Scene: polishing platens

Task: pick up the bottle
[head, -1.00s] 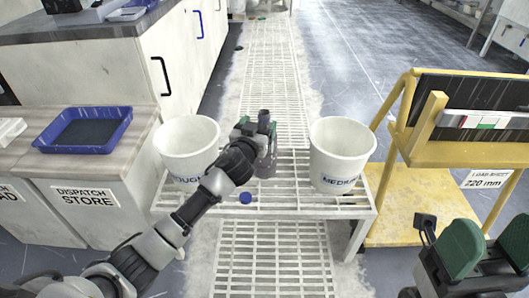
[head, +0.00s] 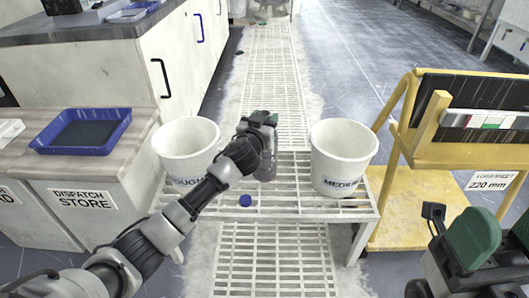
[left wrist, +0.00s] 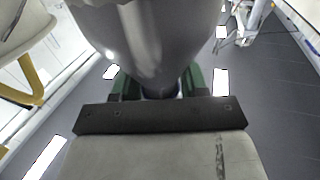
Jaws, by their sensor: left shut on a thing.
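The grey bottle (head: 267,167) is upright between the two white buckets, over the slatted bench. My left gripper (head: 262,138) is shut on it from the near left side, and my wrist hides much of it. In the left wrist view the grey bottle (left wrist: 150,40) fills the upper middle, between the green finger pads. I cannot tell whether its base touches the bench. My right gripper (head: 498,238) is at the lower right, empty, its green pads apart, far from the bottle.
A white bucket marked ROUGH (head: 186,143) stands left of the bottle, and one marked MEDIUM (head: 342,155) stands right. A blue cap (head: 245,200) lies on the bench (head: 300,202) in front. A blue tray (head: 125,127) is on the left cabinet. A yellow cart (head: 405,205) stands right.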

